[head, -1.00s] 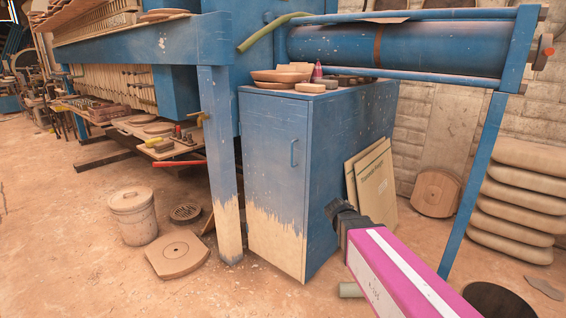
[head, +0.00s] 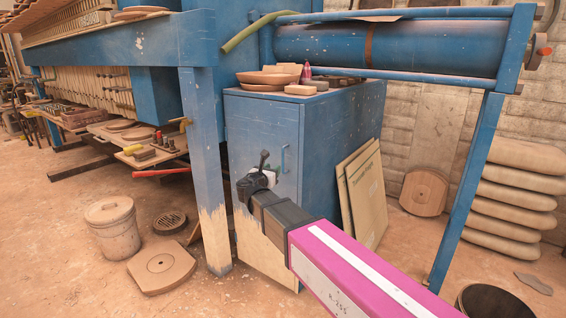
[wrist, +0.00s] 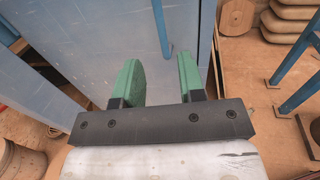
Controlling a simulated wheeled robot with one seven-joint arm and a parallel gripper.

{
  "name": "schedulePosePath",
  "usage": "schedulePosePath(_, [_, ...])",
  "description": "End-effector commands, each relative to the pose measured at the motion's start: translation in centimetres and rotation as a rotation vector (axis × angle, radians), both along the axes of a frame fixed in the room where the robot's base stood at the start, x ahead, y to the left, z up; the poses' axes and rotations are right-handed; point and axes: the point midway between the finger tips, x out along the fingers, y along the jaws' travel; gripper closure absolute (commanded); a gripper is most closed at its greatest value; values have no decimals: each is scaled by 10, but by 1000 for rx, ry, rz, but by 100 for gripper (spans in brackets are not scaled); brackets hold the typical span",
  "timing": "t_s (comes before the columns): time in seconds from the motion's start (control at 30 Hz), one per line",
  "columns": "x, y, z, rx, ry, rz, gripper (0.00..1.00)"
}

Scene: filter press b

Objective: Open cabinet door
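The blue cabinet (head: 350,120) stands in the middle of the head view. Its door (head: 255,135) is closed, with worn bare paint along the bottom. A thin vertical blue handle (head: 284,158) sits near the door's right edge. My gripper (head: 264,160) is in front of the door, just left of the handle in the head view. In the wrist view its two green fingers (wrist: 160,80) are apart with nothing between them. The handle (wrist: 161,28) shows beyond the fingertips, between their lines, and appears apart from them. My arm hides the lower part of the door.
Round wooden pieces (head: 268,78) and small items lie on the cabinet top. Flat boards (head: 362,190) lean against its right side. A blue post (head: 205,170) stands close left of the door. A lidded bucket (head: 114,228) and a round-holed slab (head: 161,266) are on the floor at left.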

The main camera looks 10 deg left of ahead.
Motion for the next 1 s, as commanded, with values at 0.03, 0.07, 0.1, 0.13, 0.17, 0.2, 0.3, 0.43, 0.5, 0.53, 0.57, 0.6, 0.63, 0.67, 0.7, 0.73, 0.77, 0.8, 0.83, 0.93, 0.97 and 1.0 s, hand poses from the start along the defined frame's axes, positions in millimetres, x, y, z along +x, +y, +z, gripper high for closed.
schedulePosePath(0.03, [8, -1, 0, 0, 0, -2, 63])
schedulePosePath(0.07, [13, -2, 0, 1, 0, -3, 63])
schedulePosePath(0.1, [19, -4, 0, 1, 1, -5, 63])
schedulePosePath(0.13, [25, -5, 0, 2, 1, -5, 63])
schedulePosePath(0.17, [30, -5, -1, 2, 1, -4, 63])
schedulePosePath(0.2, [38, -6, 0, 2, 1, -4, 63])
schedulePosePath(0.3, [56, -10, -1, 3, 1, -5, 63])
schedulePosePath(0.43, [76, -15, -1, 3, 1, -5, 63])
schedulePosePath(0.5, [84, -17, -1, 4, 1, -4, 63])
schedulePosePath(0.53, [87, -17, -1, 4, 1, -3, 63])
schedulePosePath(0.57, [89, -18, -1, 4, 1, -3, 63])
schedulePosePath(0.6, [92, -18, -1, 4, 1, -3, 63])
schedulePosePath(0.63, [94, -19, -1, 4, 1, -3, 63])
schedulePosePath(0.67, [95, -19, -1, 4, 1, -3, 63])
schedulePosePath(0.7, [97, -20, -1, 4, 1, -3, 63])
schedulePosePath(0.73, [98, -21, -1, 4, 1, -3, 63])
schedulePosePath(0.77, [98, -21, -1, 4, 1, -3, 63])
schedulePosePath(0.8, [99, -21, -1, 4, 1, -3, 63])
schedulePosePath(0.83, [99, -21, -1, 4, 1, -3, 63])
schedulePosePath(0.93, [98, -21, -1, 4, 1, -3, 63])
schedulePosePath(0.97, [98, -21, -1, 4, 1, -3, 63])
schedulePosePath(1.0, [98, -21, -1, 5, 2, -3, 63])
